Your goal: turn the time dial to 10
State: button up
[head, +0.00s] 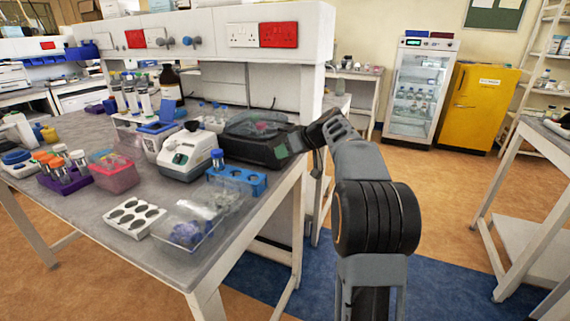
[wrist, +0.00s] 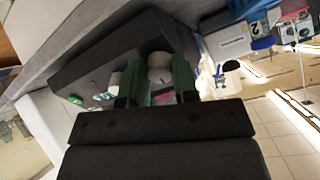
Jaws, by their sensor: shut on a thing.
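The black device (head: 255,146) with a clear lid stands at the right end of the bench in the head view. My gripper (head: 291,143) is at its right front side, and the arm hides that face. In the wrist view, my gripper (wrist: 162,72) has its green fingers on either side of a pale round dial (wrist: 159,66) on the dark front panel (wrist: 90,70). It is shut on this dial. Dial marks and labels are too small to read, so I cannot tell the setting.
A blue tube rack (head: 238,180), a white centrifuge (head: 188,154) and a clear box (head: 205,215) stand near the device on the bench. The floor right of the bench is clear.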

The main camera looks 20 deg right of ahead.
jog(key=shift+f+n+b, duration=0.1)
jog(key=shift+n+b, duration=0.7)
jog(key=o, duration=0.9)
jog(key=p+v, duration=0.2)
jog(key=v, duration=1.2)
